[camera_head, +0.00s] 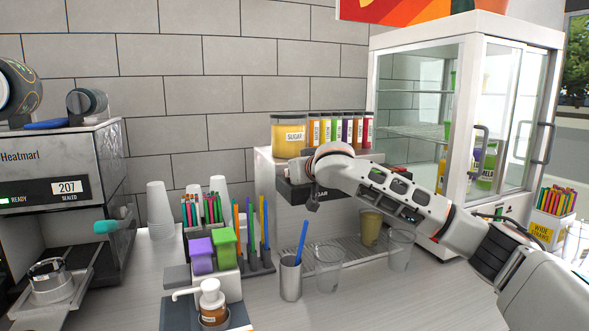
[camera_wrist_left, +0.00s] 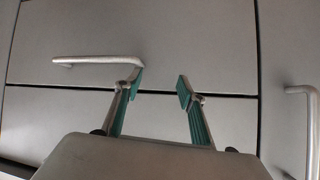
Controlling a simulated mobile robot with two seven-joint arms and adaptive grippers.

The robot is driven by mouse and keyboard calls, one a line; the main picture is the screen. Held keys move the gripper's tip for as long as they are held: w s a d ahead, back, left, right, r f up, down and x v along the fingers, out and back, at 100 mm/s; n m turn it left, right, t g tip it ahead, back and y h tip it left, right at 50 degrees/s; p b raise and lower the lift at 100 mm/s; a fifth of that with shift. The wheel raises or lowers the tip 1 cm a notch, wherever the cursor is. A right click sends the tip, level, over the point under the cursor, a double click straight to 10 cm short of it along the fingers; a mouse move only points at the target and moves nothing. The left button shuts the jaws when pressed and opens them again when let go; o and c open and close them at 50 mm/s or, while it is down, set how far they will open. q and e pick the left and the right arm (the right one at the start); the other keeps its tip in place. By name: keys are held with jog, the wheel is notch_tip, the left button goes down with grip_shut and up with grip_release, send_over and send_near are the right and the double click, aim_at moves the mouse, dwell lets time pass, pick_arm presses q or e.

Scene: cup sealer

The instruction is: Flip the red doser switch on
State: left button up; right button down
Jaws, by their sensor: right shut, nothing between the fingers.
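The doser (camera_head: 265,185) is a white machine with a dark front panel, standing against the tiled wall below the sugar jar. My right arm reaches in from the right across its front. My right gripper (camera_head: 312,205) is shut and empty, pointing down at the left part of the dark panel. Whether it touches the panel I cannot tell. No red switch is clearly visible; the wrist and forearm cover much of the panel. My left gripper (camera_wrist_left: 161,82) is open and empty in the left wrist view, in front of grey drawers.
A sugar jar (camera_head: 289,136) and coloured jars stand on the doser. Clear cups (camera_head: 328,266), a steel cup with a blue stick (camera_head: 290,278) and a pump bottle (camera_head: 212,302) stand in front. A glass cabinet (camera_head: 420,105) is right, a sealer (camera_head: 60,190) left. Drawer handles (camera_wrist_left: 98,60) face my left gripper.

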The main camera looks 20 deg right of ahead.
jog(key=shift+a, duration=0.15)
jog(key=shift+r, duration=0.15)
jog(key=shift+r+p, duration=0.7)
jog(key=shift+p, duration=0.4)
